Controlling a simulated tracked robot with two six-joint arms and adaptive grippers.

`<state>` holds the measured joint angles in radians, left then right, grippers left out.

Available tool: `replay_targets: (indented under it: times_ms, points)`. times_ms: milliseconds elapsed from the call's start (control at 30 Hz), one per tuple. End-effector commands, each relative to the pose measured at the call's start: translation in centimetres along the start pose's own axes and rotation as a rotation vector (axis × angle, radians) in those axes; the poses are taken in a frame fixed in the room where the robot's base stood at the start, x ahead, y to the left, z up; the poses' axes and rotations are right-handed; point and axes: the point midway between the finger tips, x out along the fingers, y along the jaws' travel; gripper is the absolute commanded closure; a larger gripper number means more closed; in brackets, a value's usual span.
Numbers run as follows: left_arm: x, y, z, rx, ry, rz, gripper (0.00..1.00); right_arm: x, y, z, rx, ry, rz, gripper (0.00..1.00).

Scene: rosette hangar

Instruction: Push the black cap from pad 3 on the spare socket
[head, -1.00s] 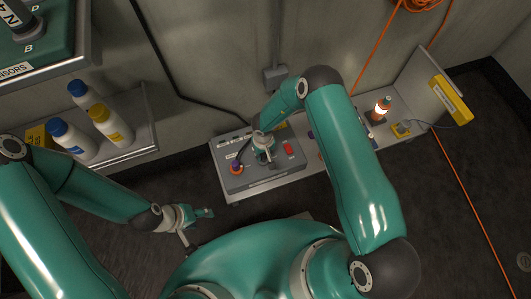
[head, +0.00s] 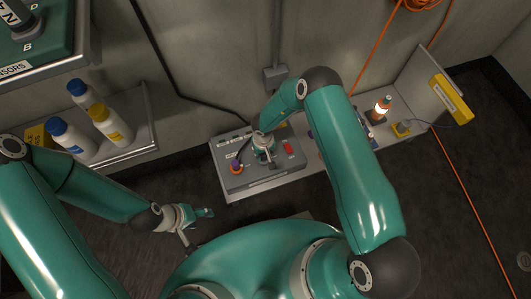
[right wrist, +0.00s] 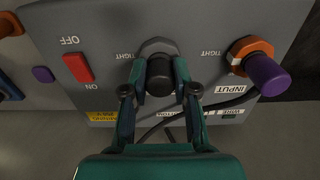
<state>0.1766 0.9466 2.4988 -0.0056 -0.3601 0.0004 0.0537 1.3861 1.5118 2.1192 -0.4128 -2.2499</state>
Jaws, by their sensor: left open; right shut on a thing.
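The black cap (right wrist: 160,76) is between the fingers of my right gripper (right wrist: 161,90) in the right wrist view. The gripper is shut on it. The cap is over a grey hex-sided socket (right wrist: 157,47) on the grey box, with "TIGHT" printed on both sides. The cap hides the middle of the socket, and I cannot tell how far it is seated. In the head view my right gripper (head: 265,157) is over the box (head: 262,184). My left gripper (head: 199,225) is open and empty, left of the box and apart from it.
A purple plug (right wrist: 268,76) sits in the orange-ringed INPUT socket with a black cable. A red ON/OFF switch (right wrist: 77,67) is on the other side. A lit lamp (head: 381,108) stands on the bench. Bottles (head: 108,124) stand on the left shelf.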

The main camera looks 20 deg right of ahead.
Motion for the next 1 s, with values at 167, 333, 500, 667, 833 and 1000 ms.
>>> replay_targets:
  times_ms: [167,333,500,667,833,1000]
  points:
    - [0.05,-0.02,0.00,0.000,0.000,0.000,0.43,0.10,0.00,-0.01,0.000,0.000,0.000,1.00]
    - [0.05,-0.02,0.00,0.000,0.000,0.000,0.43,0.10,-0.01,-0.01,0.000,0.000,0.000,1.00]
    - [0.08,-0.03,0.00,0.000,0.000,0.000,0.43,0.17,-0.02,-0.01,0.000,0.000,0.000,1.00]
    - [0.13,-0.05,0.00,0.000,0.000,0.000,0.43,0.29,-0.02,-0.01,0.000,0.000,0.000,1.00]
    - [0.12,-0.04,0.00,0.000,0.000,0.000,0.43,0.28,-0.02,-0.01,0.000,0.000,0.000,1.00]
    - [0.12,-0.04,0.00,0.000,0.000,0.000,0.43,0.28,-0.03,-0.01,0.000,0.000,0.000,0.47]
